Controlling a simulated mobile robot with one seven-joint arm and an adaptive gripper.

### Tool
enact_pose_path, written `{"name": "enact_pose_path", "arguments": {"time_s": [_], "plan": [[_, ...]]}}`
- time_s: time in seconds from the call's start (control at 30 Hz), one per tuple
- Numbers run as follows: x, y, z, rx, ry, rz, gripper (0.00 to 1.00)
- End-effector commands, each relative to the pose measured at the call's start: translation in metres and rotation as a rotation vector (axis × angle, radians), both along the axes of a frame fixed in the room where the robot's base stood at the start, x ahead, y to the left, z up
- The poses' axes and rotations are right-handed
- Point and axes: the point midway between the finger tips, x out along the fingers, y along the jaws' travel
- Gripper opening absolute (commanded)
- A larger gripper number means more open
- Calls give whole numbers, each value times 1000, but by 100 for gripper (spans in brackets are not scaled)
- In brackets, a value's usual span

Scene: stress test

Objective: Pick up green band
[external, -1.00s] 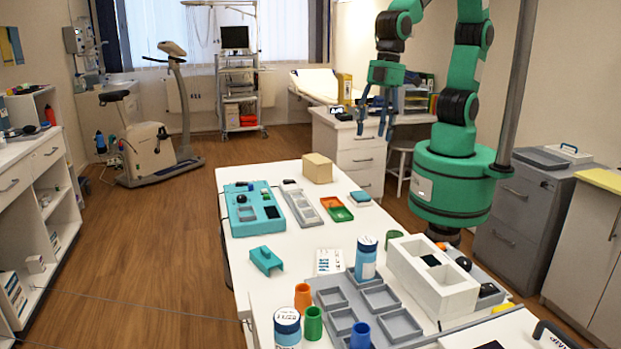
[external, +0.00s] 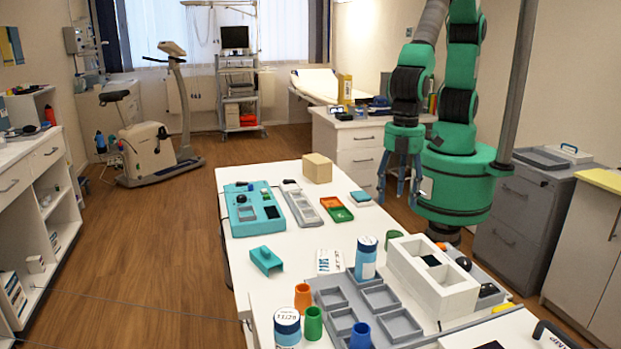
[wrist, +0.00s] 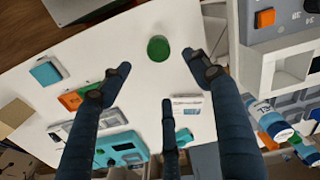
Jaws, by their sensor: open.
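The green band (external: 394,239) looks like a short green ring or cup. It stands on the white table beside the white compartment box. In the wrist view the green band (wrist: 158,47) lies ahead, between the two outer fingertips, apart from them. My gripper (external: 399,197) hangs fingers down near the table's right edge, above and beyond the band in the external view. In the wrist view my gripper (wrist: 157,68) has its three dark fingers spread and empty. A second green cup (external: 313,323) stands nearer the camera.
The white compartment box (external: 438,293) stands close to the band. A labelled blue-capped bottle (external: 366,259) and grey tray (external: 327,299) are nearby. A green and orange tray (external: 337,209) and teal block (external: 361,196) lie further back. Bare table (external: 345,239) lies left of the band.

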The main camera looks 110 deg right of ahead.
Motion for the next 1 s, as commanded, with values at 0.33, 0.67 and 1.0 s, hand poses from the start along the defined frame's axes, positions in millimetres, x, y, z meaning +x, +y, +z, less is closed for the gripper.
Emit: {"name": "enact_pose_path", "arguments": {"time_s": [0.33,0.67,1.0], "plan": [[-1,-1,-31,-2,1,0,62],[0,0,-77,0,1,0,62],[0,0,-86,0,0,0,62]]}}
